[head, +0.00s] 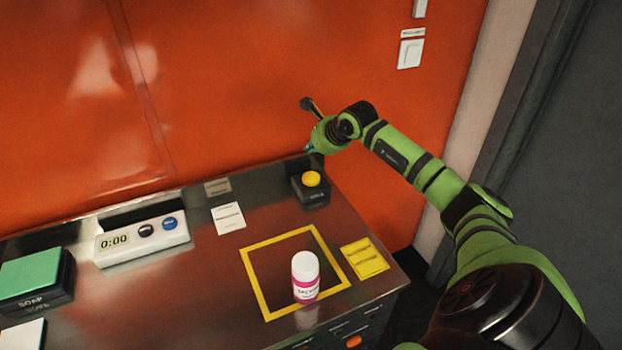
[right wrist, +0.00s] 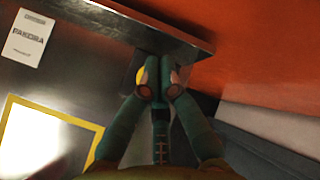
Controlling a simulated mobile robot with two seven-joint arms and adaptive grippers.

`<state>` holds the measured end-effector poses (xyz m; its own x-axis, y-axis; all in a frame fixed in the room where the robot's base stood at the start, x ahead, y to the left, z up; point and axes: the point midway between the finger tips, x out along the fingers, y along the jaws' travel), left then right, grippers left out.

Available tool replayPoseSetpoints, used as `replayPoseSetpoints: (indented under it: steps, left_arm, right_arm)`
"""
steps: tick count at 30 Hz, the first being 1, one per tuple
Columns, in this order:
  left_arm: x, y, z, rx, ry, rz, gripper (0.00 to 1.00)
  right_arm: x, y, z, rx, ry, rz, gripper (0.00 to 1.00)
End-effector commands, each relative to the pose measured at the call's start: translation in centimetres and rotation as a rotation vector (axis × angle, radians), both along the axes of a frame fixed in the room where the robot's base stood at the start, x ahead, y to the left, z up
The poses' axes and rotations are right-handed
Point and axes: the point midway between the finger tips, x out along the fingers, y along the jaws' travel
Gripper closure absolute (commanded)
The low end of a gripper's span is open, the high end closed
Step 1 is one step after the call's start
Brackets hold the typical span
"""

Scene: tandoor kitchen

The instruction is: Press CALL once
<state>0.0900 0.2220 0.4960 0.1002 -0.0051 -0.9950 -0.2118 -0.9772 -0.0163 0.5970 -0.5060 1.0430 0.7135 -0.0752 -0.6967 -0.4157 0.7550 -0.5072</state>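A yellow domed button (head: 311,179) sits on a small black box (head: 311,190) at the back right corner of the steel counter; lettering on its front is too small to read surely. My right gripper (head: 309,149) is above and just behind the button, apart from it in the head view. In the right wrist view the gripper's fingers (right wrist: 155,78) come together at the tips, with nothing seen between them. They hide most of the yellow button (right wrist: 140,76), which shows only as a sliver. My left gripper is not in view.
A white bottle with a pink label (head: 305,277) stands in a yellow square outline (head: 262,301). A yellow card (head: 364,257), a white card (head: 228,218), a timer (head: 142,240) and a green-topped soap box (head: 31,273) lie around. The orange wall (head: 240,90) rises behind the counter.

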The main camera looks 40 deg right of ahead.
Motion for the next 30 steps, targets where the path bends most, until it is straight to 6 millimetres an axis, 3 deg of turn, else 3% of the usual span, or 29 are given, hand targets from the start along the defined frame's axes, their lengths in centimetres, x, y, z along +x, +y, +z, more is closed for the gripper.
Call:
replayPoseSetpoints:
  steps: [12, 30]
  left_arm:
    - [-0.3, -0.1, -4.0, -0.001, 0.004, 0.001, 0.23]
    - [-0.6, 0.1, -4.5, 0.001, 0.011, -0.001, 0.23]
  right_arm:
    - [0.0, -0.1, -6.3, -0.001, 0.000, -0.001, 1.00]
    - [0.0, 0.0, -6.9, 0.000, 0.000, 0.000, 1.00]
